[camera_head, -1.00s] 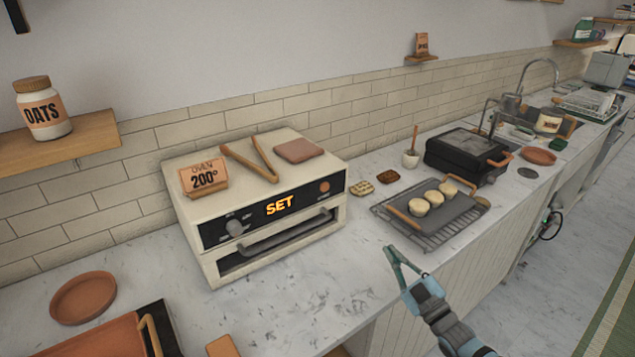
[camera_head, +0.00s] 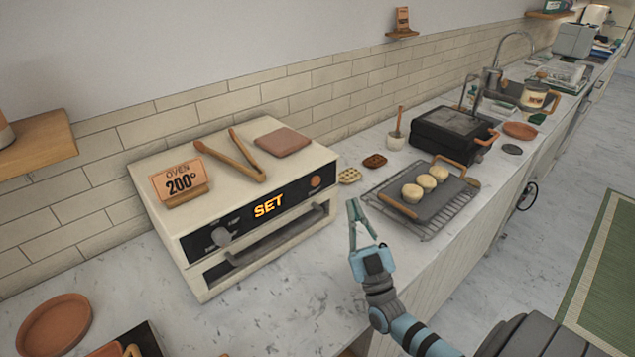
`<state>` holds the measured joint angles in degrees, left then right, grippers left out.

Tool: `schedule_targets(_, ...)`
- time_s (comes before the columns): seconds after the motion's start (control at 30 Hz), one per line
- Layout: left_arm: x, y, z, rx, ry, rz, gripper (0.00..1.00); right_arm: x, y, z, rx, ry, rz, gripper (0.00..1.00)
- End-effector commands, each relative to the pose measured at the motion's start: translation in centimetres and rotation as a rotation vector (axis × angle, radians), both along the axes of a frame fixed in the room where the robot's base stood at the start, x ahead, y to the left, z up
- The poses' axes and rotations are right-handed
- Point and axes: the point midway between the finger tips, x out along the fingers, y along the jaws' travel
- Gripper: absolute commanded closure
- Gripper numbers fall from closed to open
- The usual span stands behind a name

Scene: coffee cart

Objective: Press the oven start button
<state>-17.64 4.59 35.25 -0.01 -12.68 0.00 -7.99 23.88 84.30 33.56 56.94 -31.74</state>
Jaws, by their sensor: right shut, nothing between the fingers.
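The cream oven (camera_head: 243,211) stands on the counter at left centre. Its black front panel has a grey knob, a lit orange "SET" display (camera_head: 269,205) and a round orange-brown button (camera_head: 315,182) at the right end. The grey handle bar runs below the panel. My right gripper (camera_head: 359,223) is shut and empty. It is right of the oven, over the counter, and in the picture its tips lie a little below and right of the button, apart from the oven. My left gripper is not in view.
A wire rack (camera_head: 432,223) bearing a grey tray with three buns stands right of my gripper. A black grill (camera_head: 452,134) is behind it. Bare counter lies before the oven.

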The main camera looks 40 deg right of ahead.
Motion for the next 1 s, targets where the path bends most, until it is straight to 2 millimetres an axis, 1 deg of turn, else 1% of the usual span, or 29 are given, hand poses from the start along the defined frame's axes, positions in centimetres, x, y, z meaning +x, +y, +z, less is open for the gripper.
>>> schedule_targets(0.03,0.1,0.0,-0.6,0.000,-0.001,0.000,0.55,0.4,0.0,-0.3,0.000,-0.003,-0.001,1.00)
schedule_targets(0.17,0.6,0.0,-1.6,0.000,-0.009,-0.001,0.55,2.1,0.1,-0.4,0.000,-0.003,-0.002,1.00)
schedule_targets(0.3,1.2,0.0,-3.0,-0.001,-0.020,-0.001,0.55,4.2,0.2,-0.5,-0.001,-0.003,-0.003,1.00)
schedule_targets(0.53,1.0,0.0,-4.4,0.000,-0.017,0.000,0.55,7.0,0.5,-0.4,0.000,-0.001,-0.004,1.00)
schedule_targets(0.7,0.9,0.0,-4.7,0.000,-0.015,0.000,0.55,7.8,0.6,-0.1,-0.001,0.000,-0.004,1.00)
schedule_targets(1.0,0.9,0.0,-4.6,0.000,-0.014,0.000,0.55,7.9,0.6,0.0,-0.001,0.000,-0.004,1.00)
